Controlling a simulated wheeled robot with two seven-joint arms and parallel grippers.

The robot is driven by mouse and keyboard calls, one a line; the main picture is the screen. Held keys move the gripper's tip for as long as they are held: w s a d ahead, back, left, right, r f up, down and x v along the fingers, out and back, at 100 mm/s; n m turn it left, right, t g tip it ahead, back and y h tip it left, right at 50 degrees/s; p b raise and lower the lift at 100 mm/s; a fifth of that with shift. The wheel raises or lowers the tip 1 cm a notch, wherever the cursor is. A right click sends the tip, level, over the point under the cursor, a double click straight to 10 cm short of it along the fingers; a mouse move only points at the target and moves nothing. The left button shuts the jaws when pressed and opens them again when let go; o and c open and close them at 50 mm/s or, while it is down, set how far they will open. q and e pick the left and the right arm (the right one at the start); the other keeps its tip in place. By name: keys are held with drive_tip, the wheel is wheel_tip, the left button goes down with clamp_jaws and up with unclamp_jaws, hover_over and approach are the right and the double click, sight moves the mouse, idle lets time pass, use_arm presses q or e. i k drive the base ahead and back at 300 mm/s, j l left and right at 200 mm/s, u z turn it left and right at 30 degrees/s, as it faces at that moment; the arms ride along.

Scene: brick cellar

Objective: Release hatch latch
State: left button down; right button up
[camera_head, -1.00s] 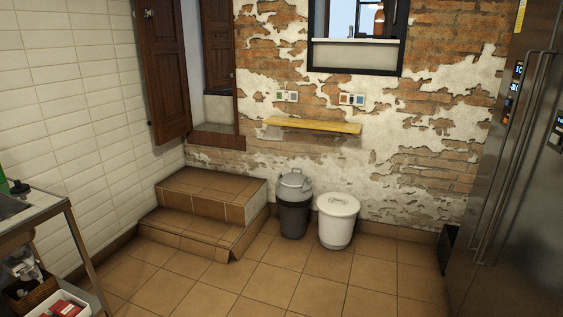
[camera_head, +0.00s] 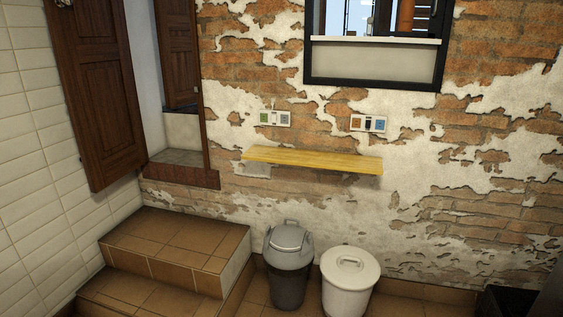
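A black-framed opening (camera_head: 372,84) is in the brick wall at the top, with a pale panel (camera_head: 372,62) in its lower part. Its top is cut off by the view. Below it are two small wall plates: the left plate (camera_head: 274,118) has a green and a grey square, the right plate (camera_head: 368,124) has orange, dark and blue squares. A yellow wooden shelf (camera_head: 312,160) is fixed under them, with nothing on it. I cannot make out a latch or tell which part is the hatch. Neither of my grippers is in view.
A grey lidded bin (camera_head: 288,262) and a white lidded bucket (camera_head: 348,282) stand on the floor before the wall. Tiled steps (camera_head: 180,245) are at the left, below an open wooden shutter (camera_head: 100,95). A dark object (camera_head: 508,302) is at the lower right.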

sight(369, 20)
drive_tip(key=i+j+z, duration=0.15)
drive_tip(key=i+z, duration=0.3)
drive_tip(key=i+j+z, duration=0.3)
drive_tip(key=i+z, duration=0.2)
drive_tip(key=i+j+z, duration=0.7)
drive_tip(key=j+z, duration=0.2)
drive_tip(key=j, duration=0.15)
drive_tip(key=i+j+z, duration=0.2)
drive_tip(key=j+z, duration=0.3)
drive_tip(key=j, duration=0.2)
